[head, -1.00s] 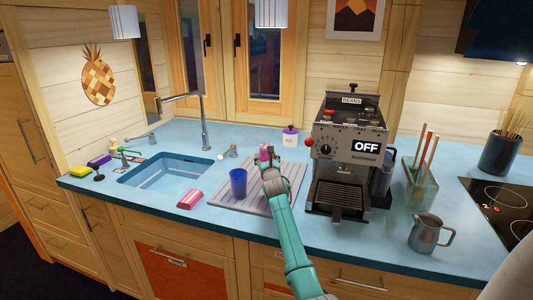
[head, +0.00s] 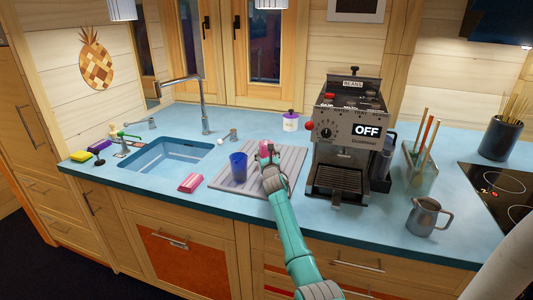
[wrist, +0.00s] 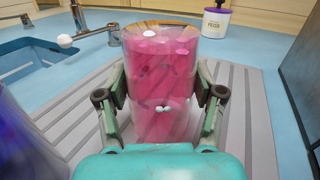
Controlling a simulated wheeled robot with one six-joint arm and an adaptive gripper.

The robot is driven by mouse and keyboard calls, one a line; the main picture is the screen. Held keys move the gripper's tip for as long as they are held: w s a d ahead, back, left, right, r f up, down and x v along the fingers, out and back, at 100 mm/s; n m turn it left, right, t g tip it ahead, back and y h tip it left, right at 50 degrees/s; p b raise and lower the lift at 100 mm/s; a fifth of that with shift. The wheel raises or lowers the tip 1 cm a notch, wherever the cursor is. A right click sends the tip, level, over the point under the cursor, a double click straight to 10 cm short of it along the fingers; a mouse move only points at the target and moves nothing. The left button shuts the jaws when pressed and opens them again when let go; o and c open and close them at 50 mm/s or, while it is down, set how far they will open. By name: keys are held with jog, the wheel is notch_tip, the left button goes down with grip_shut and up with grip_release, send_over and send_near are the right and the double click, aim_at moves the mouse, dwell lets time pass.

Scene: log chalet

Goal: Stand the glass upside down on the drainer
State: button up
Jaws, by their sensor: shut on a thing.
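A pink see-through glass (wrist: 160,75) is held between the two fingers of my gripper (wrist: 160,108). In the head view, the pink glass (head: 264,147) shows just beyond my gripper (head: 270,166), over the back part of the grey ribbed drainer (head: 222,178). It looks about vertical in the wrist view, with its wider end up. I cannot tell whether its base touches the drainer (wrist: 245,120); my gripper hides it. A blue glass (head: 238,167) stands on the drainer to the left, and shows blurred at the wrist view's left edge (wrist: 22,135).
The sink (head: 170,158) and tap lie left, with a pink sponge (head: 190,183) in front. The coffee machine (head: 342,150) stands close on the right. A white jar with a purple lid (head: 290,122) stands behind. The drainer's front right is bare beneath my arm.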

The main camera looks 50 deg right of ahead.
jog(key=o, duration=1.5)
jog(key=shift+a, duration=0.1)
jog(key=v, duration=1.1)
jog(key=shift+s+a, duration=0.2)
jog(key=shift+s, duration=0.2)
